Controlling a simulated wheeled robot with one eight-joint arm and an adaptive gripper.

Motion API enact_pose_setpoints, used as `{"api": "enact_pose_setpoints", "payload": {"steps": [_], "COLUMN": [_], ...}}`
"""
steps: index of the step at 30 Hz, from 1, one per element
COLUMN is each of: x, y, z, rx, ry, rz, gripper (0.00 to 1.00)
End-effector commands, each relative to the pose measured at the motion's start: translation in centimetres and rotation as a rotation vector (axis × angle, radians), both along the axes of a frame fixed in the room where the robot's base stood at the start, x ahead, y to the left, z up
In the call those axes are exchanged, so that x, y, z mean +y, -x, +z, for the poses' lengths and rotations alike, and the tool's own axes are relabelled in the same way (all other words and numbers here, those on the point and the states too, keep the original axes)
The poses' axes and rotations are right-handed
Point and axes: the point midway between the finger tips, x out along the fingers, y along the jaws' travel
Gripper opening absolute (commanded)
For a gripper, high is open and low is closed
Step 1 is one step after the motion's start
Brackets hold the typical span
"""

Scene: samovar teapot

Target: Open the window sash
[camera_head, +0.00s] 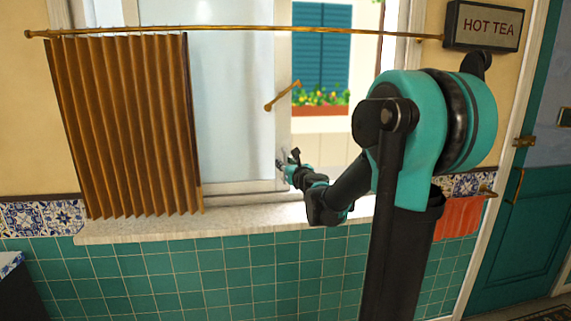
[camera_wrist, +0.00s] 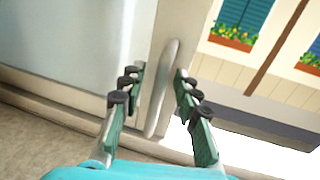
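The window sash shows in the head view as a pale pane (camera_head: 232,95) in a white frame, left of the open-looking view outside. Its upright stile also shows in the wrist view (camera_wrist: 183,35). A pale vertical bar handle (camera_wrist: 168,75) stands on that stile. My gripper (camera_wrist: 155,85) is open, with one green-padded finger on each side of the handle. Gaps seem to remain between the fingers and the handle; I cannot tell whether they touch it. In the head view my gripper (camera_head: 283,164) is small and low at the stile, and the handle is not clear there.
A brown pleated curtain (camera_head: 125,125) hangs left from a brass rod (camera_head: 240,29). A brass piece (camera_head: 282,96) shows tilted near the stile. A stone sill (camera_head: 150,225) runs below. A HOT TEA sign (camera_head: 485,27) and a teal door (camera_head: 520,220) are right.

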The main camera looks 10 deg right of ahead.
Motion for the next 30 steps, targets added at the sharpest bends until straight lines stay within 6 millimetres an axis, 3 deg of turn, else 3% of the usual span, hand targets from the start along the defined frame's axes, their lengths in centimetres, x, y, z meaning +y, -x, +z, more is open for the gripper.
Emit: {"api": "enact_pose_setpoints", "payload": {"steps": [10,24,30], "x": [-0.3,-2.1,-2.6], "y": [1.2,8.8,10.8], "z": [0.0,0.0,0.0], "rx": [0.000,0.000,0.000], "ry": [0.000,0.000,0.000], "rz": [-0.001,-0.001,-0.001], "gripper": [0.32,0.32,0.32]}}
